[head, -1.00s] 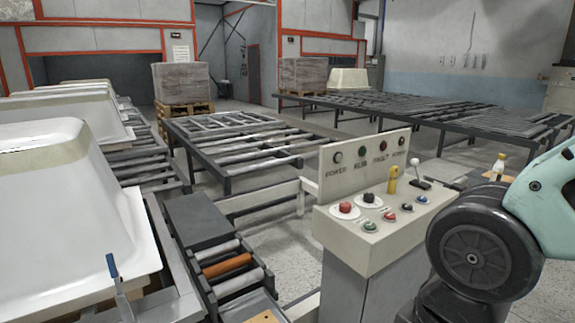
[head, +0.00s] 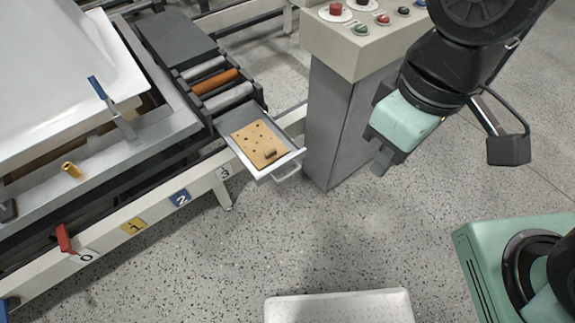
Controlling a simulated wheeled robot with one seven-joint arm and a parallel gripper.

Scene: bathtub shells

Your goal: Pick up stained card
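The stained card (head: 259,144) is tan with several dark spots and a small dark block-like piece near its lower edge. It lies in a shallow light-grey tray (head: 229,145) with a handle, at the end of the roller track. My gripper (head: 383,161) hangs to the right of the card, apart from it, beside the control box. I see no object in it. Its fingertips are small and dark here, and the gap between them cannot be made out.
The control box (head: 333,120) on its grey pedestal stands between the track and my arm. A bench rail with numbered tags and a red lever (head: 64,239) runs at left. A white speckled tray (head: 340,306) is at the bottom. Speckled floor is clear between.

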